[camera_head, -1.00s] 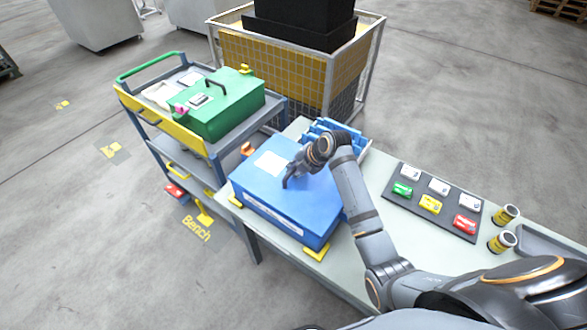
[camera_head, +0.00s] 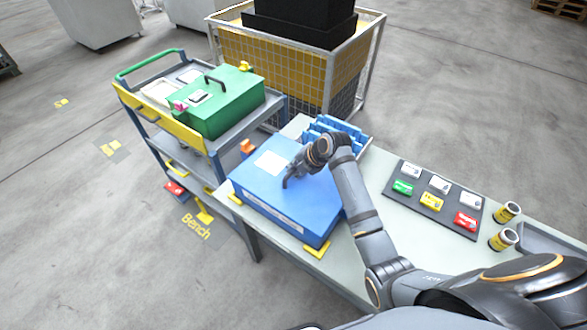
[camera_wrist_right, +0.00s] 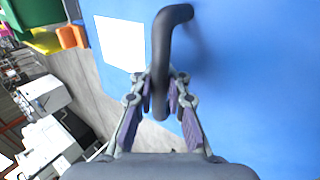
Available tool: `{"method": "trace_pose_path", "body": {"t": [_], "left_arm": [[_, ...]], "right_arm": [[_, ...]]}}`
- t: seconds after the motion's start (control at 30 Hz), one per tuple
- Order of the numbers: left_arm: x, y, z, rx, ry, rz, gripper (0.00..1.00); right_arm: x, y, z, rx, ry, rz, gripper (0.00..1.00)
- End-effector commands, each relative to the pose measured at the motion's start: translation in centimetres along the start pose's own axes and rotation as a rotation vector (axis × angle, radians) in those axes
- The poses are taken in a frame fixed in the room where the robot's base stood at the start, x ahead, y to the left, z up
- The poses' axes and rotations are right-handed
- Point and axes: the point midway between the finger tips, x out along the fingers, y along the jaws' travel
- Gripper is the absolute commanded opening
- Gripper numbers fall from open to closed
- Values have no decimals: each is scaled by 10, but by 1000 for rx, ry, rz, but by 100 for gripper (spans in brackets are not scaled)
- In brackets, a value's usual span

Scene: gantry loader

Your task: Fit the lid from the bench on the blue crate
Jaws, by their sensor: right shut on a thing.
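The blue lid (camera_head: 309,196) lies flat over the blue crate (camera_head: 268,212) on the bench (camera_head: 408,233). A white label is on its top. I cannot tell whether a thin gap is left between lid and crate. My right gripper (camera_head: 291,176) is above the lid, shut on its dark handle, and hides part of it. In the right wrist view the curved handle (camera_wrist_right: 162,50) stands between the fingers of the right gripper (camera_wrist_right: 167,85), over the blue top of the lid (camera_wrist_right: 245,80). My left gripper is in neither view.
A trolley (camera_head: 168,128) with a green lidded box (camera_head: 232,102) stands at left. Blue parts (camera_head: 330,128) sit behind the crate. A dark mat (camera_head: 432,201) with several small packs and two yellow-and-black cylinders (camera_head: 503,239) are on the right. A mesh cage (camera_head: 350,65) stands behind.

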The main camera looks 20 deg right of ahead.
Motion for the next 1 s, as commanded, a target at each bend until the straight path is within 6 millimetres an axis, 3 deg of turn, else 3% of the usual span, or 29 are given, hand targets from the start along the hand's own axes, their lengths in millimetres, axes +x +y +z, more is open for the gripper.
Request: {"method": "trace_pose_path", "body": {"t": [0.2, 0.23, 0.43, 0.77, 0.87, 1.0], "left_arm": [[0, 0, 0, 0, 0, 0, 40], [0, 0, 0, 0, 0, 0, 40], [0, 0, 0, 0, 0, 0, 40], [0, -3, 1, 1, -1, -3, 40], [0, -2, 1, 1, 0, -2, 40], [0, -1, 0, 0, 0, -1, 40]], "right_arm": [[0, 1, 0, -1, -1, 1, 0], [0, 0, 0, 0, -1, 1, 14], [0, 0, 0, 0, 0, 1, 41], [-1, -1, 0, 1, 1, -3, 41], [-12, -1, 1, 0, -2, -1, 41], [-44, -1, 2, -3, -6, 0, 41]]}}
